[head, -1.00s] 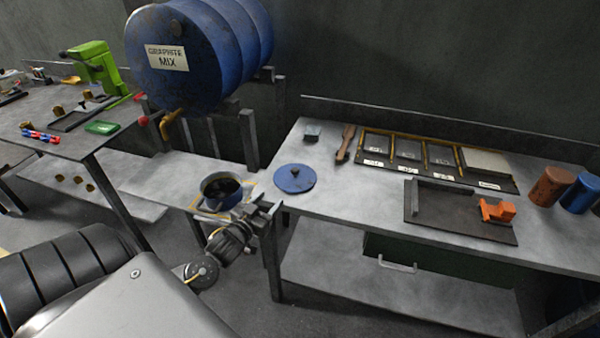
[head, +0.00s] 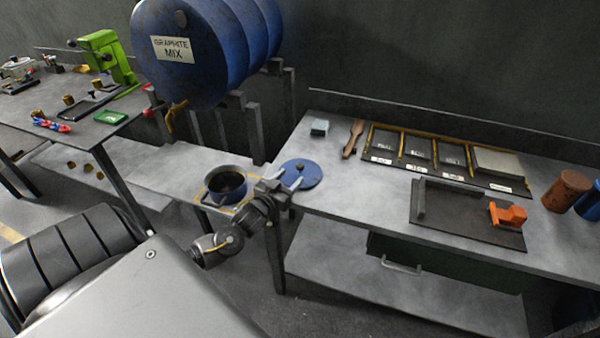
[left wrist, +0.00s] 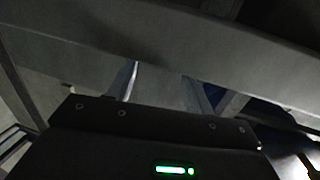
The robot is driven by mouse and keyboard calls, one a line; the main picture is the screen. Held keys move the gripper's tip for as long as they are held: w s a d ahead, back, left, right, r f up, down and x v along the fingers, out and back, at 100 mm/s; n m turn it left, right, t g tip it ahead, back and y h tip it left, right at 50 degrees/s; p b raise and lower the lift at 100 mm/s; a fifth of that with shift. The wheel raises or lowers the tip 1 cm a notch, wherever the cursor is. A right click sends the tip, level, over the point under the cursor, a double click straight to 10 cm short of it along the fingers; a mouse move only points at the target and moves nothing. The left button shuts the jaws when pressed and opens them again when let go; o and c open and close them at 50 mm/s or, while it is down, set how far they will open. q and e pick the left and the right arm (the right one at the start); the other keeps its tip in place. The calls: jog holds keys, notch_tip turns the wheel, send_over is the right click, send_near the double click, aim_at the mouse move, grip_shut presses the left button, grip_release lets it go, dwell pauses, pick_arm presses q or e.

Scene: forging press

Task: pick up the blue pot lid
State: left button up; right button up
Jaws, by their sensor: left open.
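The blue pot lid (head: 309,173) lies flat on the left end of the right-hand workbench in the head view. Its knob is partly covered by my left gripper (head: 288,177). The gripper is open and empty, with its fingers at the lid's near-left edge; I cannot tell whether they touch it. In the left wrist view the two fingers (left wrist: 163,85) stand apart before a grey surface, and the lid cannot be made out clearly. My right gripper is out of view.
A large blue drum (head: 185,75) hangs over the lower bench.

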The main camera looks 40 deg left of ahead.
aim_at(298, 168)
pick_arm(q)
jog(key=w, duration=0.1)
jog(key=w+p, duration=0.1)
jog(key=w, duration=0.2)
jog(key=shift+w+a+r, duration=0.1)
jog(key=shift+w+a, duration=0.25)
jog(key=shift+a, duration=0.05)
jog(key=shift+w, duration=0.2)
jog(key=shift+c, duration=0.3)
grip_shut()
jog(key=shift+p, duration=0.3)
